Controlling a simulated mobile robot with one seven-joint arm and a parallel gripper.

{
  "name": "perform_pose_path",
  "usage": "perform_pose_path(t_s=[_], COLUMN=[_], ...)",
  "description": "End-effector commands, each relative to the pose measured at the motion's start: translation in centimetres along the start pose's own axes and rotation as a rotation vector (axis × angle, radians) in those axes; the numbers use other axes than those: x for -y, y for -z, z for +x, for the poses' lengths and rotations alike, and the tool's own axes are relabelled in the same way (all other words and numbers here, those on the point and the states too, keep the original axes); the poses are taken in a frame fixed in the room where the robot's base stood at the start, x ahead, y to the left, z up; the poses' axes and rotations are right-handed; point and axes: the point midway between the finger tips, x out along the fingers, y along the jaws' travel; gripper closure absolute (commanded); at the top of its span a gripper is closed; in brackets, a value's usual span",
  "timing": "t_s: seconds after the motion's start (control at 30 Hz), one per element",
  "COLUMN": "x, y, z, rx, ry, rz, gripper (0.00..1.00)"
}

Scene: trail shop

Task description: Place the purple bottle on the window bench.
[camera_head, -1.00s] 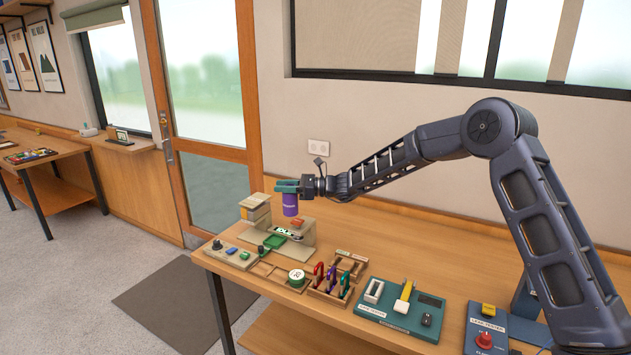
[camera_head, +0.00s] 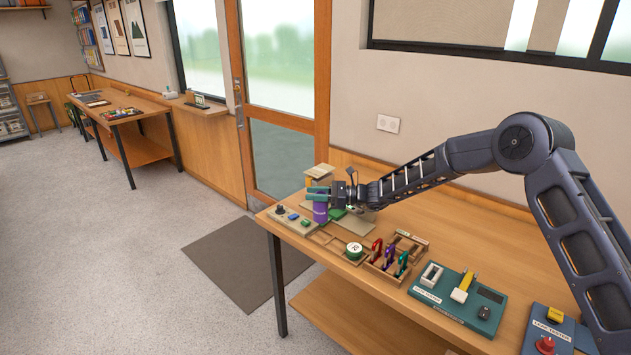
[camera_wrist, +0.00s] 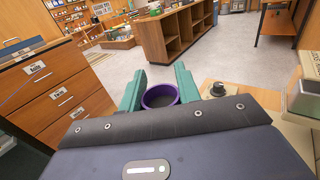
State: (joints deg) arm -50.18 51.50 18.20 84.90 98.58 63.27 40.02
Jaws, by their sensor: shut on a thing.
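The purple bottle (camera_head: 320,211) is upright in my gripper (camera_head: 318,194) over the left end of the near workbench. My gripper's teal fingers are shut on its upper part. In the wrist view, the bottle's round purple rim (camera_wrist: 160,96) shows between the two teal fingers (camera_wrist: 158,92). I cannot tell whether its base touches anything. A wooden ledge below the window (camera_head: 196,104), left of the door, may be the window bench; it carries a small dark-framed sign (camera_head: 200,100).
The near workbench (camera_head: 422,222) holds a button panel (camera_head: 292,219), a rack of carabiners (camera_head: 388,258), a teal tester board (camera_head: 458,297) and a leak tester (camera_head: 548,335). A second table (camera_head: 150,104) stands far left. A dark mat (camera_head: 245,262) lies on open floor. Drawers (camera_wrist: 50,85) show in the wrist view.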

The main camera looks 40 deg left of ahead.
Motion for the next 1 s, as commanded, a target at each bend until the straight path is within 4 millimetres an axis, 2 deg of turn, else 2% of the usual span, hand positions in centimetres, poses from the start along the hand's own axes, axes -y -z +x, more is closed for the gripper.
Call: perform_pose_path(t_s=[0.47, 1.0], x=[0.0, 0.0], y=[2.6, 7.2], z=[0.1, 0.0], rx=[0.0, 0.0], ry=[0.0, -0.001], rz=[0.0, 0.0], gripper=[1.0, 1.0])
